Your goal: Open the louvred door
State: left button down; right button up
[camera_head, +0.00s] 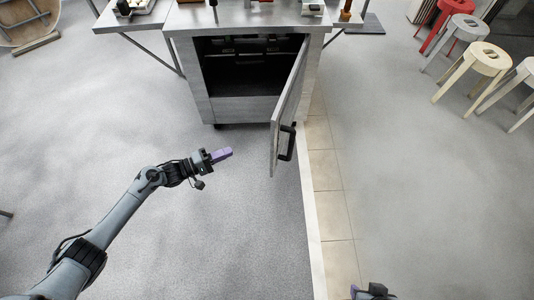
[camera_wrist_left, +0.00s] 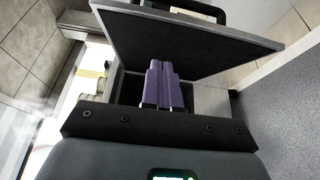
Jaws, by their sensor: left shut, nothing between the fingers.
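The grey door (camera_head: 288,100) of a metal cabinet (camera_head: 250,106) stands swung well out on its right-hand side. Louvres cannot be made out on it. Its black handle (camera_head: 288,142) is near the free edge, on the outer face. My left gripper (camera_head: 226,153), with purple fingers, is shut and empty, left of the door's free end and apart from it. In the left wrist view the shut fingers (camera_wrist_left: 163,85) point toward the dark face of the door (camera_wrist_left: 200,45). My right gripper (camera_head: 356,291) barely shows at the bottom edge; its jaw opening cannot be read.
The cabinet's dark interior (camera_head: 250,75) is exposed. Side shelves (camera_head: 133,18) fold out from the cabinet top. Several stools, one red (camera_head: 452,8) and one cream (camera_head: 488,58), stand at upper right. The floor (camera_head: 240,235) around my left arm is clear.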

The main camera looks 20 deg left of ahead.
pick_arm(q)
jog(key=s+d+b+x, duration=0.1)
jog(key=b+x, duration=0.3)
jog(key=x, duration=0.9)
jog(key=shift+s+d+r+b, duration=0.15)
jog(key=shift+d+r+b, duration=0.15)
jog(key=shift+r, duration=0.05)
pick_arm(e)
notch_tip(320, 180, down, 5)
jog(key=shift+a+r, duration=0.1)
jog(key=shift+r, duration=0.05)
